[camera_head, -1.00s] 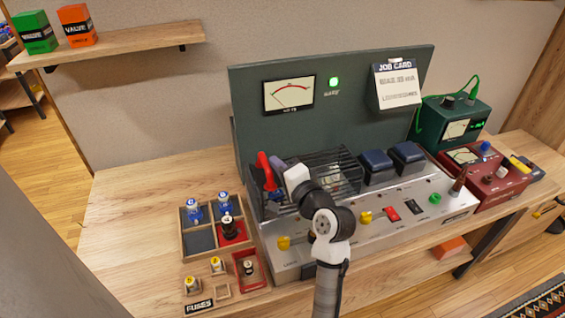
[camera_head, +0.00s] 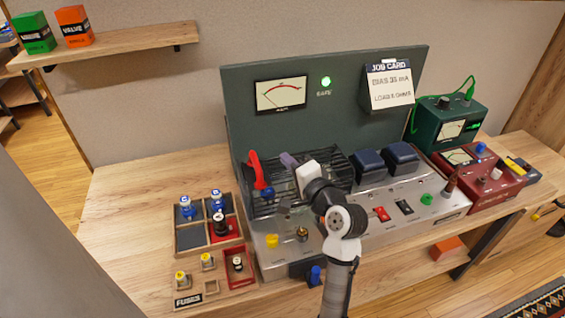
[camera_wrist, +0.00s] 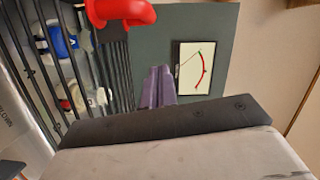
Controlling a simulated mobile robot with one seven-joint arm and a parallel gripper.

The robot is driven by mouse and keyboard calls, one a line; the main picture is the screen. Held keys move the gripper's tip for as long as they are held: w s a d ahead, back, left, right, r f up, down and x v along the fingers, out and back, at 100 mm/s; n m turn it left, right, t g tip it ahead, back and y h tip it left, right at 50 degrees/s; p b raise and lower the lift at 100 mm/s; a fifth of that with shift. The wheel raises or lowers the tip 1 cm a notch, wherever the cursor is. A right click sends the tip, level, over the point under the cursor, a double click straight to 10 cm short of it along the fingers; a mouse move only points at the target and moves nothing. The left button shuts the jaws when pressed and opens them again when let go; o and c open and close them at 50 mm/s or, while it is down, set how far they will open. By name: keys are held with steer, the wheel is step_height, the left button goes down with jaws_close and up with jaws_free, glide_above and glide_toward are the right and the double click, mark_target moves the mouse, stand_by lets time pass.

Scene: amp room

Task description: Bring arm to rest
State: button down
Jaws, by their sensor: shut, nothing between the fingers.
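My arm reaches up from the bottom of the head view over the front of the amp chassis (camera_head: 430,205). My gripper (camera_head: 289,161) has purple fingers that show just beyond the white wrist, in front of the wire cage (camera_head: 335,165). In the wrist view the fingers (camera_wrist: 157,88) are together, empty, and point at the dark green panel (camera_wrist: 205,25). The wrist and forearm hide part of the cage and the chassis front.
A red lever (camera_head: 256,170) stands close left of the gripper, and its red end (camera_wrist: 122,10) shows in the wrist view. The compartment tray (camera_head: 205,245) with valves and fuses is at left. Green (camera_head: 450,120) and red (camera_head: 485,175) boxes stand right.

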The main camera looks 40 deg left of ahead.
steer(key=b+v, duration=0.1)
steer(key=v, duration=0.7)
steer(key=shift+s+b, duration=0.15)
steer(key=shift+b, duration=0.25)
